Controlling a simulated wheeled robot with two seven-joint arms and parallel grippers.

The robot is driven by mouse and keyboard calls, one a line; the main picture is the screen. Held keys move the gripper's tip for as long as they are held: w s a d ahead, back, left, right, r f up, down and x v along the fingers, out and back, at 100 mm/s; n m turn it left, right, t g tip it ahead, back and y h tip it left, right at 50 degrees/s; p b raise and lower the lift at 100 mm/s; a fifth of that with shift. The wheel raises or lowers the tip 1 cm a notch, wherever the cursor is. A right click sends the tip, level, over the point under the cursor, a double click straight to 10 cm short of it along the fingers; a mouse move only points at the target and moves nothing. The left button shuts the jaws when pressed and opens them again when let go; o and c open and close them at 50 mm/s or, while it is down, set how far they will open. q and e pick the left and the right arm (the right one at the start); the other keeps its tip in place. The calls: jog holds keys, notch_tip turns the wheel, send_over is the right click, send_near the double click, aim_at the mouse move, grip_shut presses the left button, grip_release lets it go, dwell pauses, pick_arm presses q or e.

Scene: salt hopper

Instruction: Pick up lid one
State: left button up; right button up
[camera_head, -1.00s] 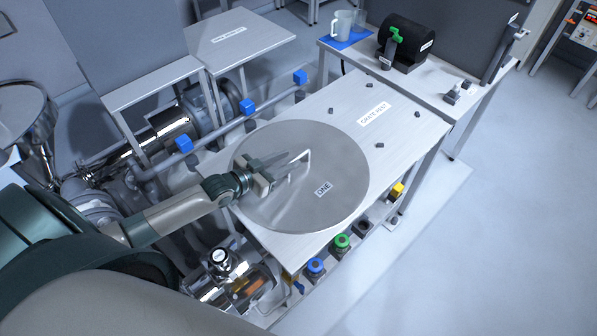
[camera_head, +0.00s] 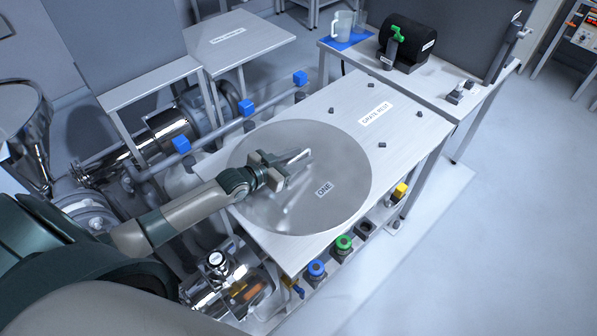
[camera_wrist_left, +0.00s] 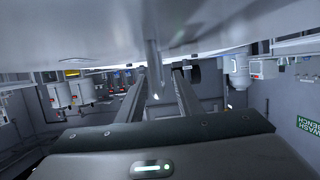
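Lid one (camera_head: 325,215) is a large round grey metal disc with a label reading ONE. It lies flat on the grate rest table (camera_head: 405,150). Its upright bar handle (camera_head: 303,154) is partly hidden by my left gripper (camera_head: 292,162), which is low over the lid at the handle. In the left wrist view the two fingers (camera_wrist_left: 160,88) are apart, with a handle post (camera_wrist_left: 153,68) showing in the gap between them. I cannot see contact on either side. The lid's surface fills the top of that view (camera_wrist_left: 110,25). My right gripper is not in view.
Small dark pegs (camera_head: 382,145) stand on the tabletop beyond the lid. Blue-handled valves on a pipe (camera_head: 246,107) run along the left. A bench (camera_head: 425,75) with a black drum (camera_head: 407,42) stands behind. Floor at right is clear.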

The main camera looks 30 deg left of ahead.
pick_arm(q)
jog(key=shift+r, duration=0.1)
dwell(0.3)
grip_shut()
dwell(1.2)
jog(key=shift+w+r, duration=0.1)
